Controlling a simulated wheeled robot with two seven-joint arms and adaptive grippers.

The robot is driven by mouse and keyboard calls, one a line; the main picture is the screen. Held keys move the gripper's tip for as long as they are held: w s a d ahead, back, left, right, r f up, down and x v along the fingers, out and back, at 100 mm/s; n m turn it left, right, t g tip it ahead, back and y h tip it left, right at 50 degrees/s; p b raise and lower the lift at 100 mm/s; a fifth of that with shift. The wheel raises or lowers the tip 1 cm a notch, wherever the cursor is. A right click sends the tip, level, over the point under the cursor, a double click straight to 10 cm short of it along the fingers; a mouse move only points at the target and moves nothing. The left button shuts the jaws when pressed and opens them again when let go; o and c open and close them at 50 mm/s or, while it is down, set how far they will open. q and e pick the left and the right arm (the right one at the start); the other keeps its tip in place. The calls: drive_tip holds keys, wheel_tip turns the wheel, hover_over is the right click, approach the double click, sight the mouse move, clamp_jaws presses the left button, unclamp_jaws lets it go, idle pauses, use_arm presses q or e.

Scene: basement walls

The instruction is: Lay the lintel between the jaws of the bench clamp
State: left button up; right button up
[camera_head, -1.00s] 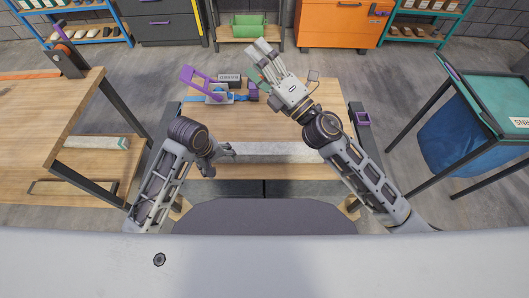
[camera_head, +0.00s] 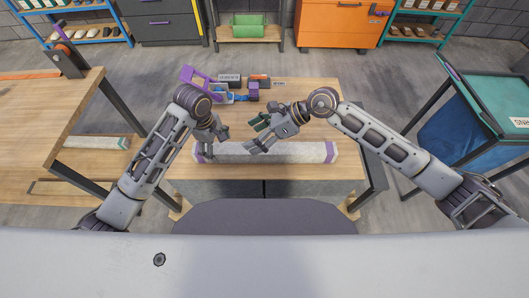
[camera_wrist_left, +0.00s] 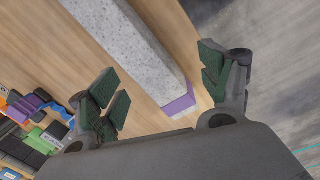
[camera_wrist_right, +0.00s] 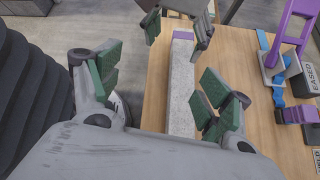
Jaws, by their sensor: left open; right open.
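The lintel (camera_head: 275,152), a grey speckled bar with purple ends, lies across the near part of the wooden bench. My left gripper (camera_head: 213,141) is open and empty over its left end; in the left wrist view the lintel (camera_wrist_left: 130,40) passes between the fingers, with its purple end near the right finger. My right gripper (camera_head: 257,136) is open and empty above the middle of the lintel; in the right wrist view the lintel (camera_wrist_right: 181,95) shows between its fingers. The blue bench clamp (camera_head: 222,96), with a purple lever, stands at the bench's back left. Its jaws are unclear.
A teal-topped stand with a blue bin (camera_head: 440,135) is at right.

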use_arm(q)
drive_tip(key=shift+w+a+r+n, duration=0.3)
drive_tip(key=shift+w+n, duration=0.15)
drive_tip(key=shift+n, duration=0.05)
drive_tip(key=shift+w+a+r+n, duration=0.3)
drive_tip(key=shift+w+n, duration=0.1)
drive_tip(key=shift+n, duration=0.1)
use_arm(e)
drive_tip(key=w+d+f+n+h, duration=0.1)
drive_tip(key=w+d+f+h, duration=0.3)
drive_tip(key=d, duration=0.5)
use_arm(q)
drive_tip(key=shift+w+a+r+n+g+y, duration=0.2)
drive_tip(key=shift+w+a+r+n, duration=0.1)
drive_tip(key=shift+w+a+n, duration=0.2)
drive_tip(key=shift+w+a+r+n+g+y, duration=0.1)
drive_tip(key=shift+w+a+r+n+y, duration=0.2)
drive_tip(key=shift+n, duration=0.3)
use_arm(e)
drive_tip(key=n+h, duration=0.1)
drive_tip(key=h, duration=0.5)
approach(313, 153)
drive_tip(key=shift+w+a+f, duration=0.1)
drive_tip(key=shift+w, duration=0.85)
use_arm(q)
drive_tip(key=shift+w, duration=0.1)
use_arm(e)
drive_tip(key=shift+w+d+h, duration=0.1)
drive_tip(key=shift+d+h, duration=0.2)
drive_tip(key=shift+d, duration=0.2)
